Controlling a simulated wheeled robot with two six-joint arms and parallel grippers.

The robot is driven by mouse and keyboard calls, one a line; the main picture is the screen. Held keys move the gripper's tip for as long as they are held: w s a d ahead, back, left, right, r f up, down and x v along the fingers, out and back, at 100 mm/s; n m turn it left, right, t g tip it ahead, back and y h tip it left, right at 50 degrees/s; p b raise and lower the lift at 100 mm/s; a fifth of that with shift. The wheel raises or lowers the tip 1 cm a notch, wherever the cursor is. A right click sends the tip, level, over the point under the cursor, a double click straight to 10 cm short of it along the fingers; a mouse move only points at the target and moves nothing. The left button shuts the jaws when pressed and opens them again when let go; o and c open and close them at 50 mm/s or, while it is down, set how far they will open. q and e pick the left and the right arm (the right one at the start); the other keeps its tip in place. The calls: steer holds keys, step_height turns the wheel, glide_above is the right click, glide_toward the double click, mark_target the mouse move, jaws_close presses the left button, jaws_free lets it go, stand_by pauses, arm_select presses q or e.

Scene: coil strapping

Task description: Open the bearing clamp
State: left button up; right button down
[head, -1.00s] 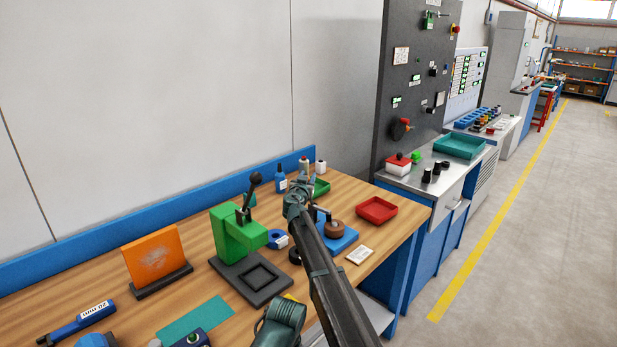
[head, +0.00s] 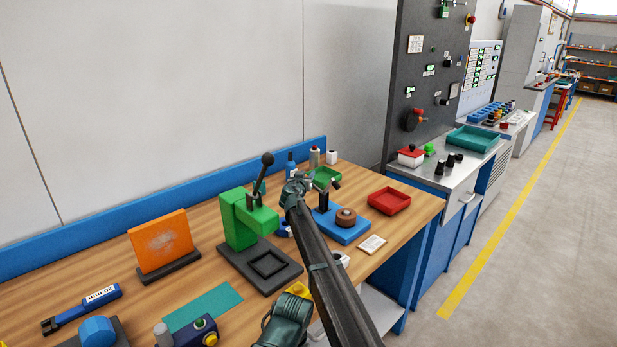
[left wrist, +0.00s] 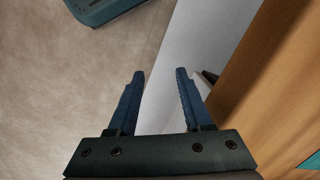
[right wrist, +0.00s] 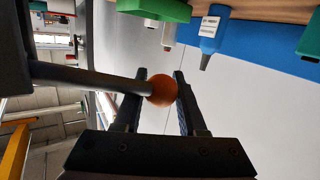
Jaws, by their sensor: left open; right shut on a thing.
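The bearing clamp has a blue base (head: 354,237) at the back right of the wooden bench, with a brown round bearing (head: 346,217) on it and a dark upright (head: 323,197) at its left. My right gripper (head: 297,179) is left of that upright, its fingers small and partly hidden by my arm. In the right wrist view, my right gripper (right wrist: 160,82) is shut on an orange ball knob (right wrist: 162,92) at the end of a grey lever rod (right wrist: 85,78). My left gripper (left wrist: 160,75) is open and empty, above the floor beside the bench.
A green press (head: 238,218) with a black-knobbed lever stands just left of my right gripper. An orange plate (head: 161,241) stands left.

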steer(key=shift+s+d+f+n+g, duration=0.3)
steer(key=shift+s+d+f+g, duration=0.1)
steer(key=shift+s+d+f, duration=0.3)
steer(key=shift+a+f, duration=0.15)
steer(key=c, duration=0.8)
jaws_free()
steer(key=o, duration=0.3)
steer(key=shift+w+f, duration=0.1)
steer(key=shift+f, duration=0.05)
steer(key=shift+w, duration=0.1)
steer(key=shift+w+a, duration=0.3)
steer(key=shift+w, duration=0.2)
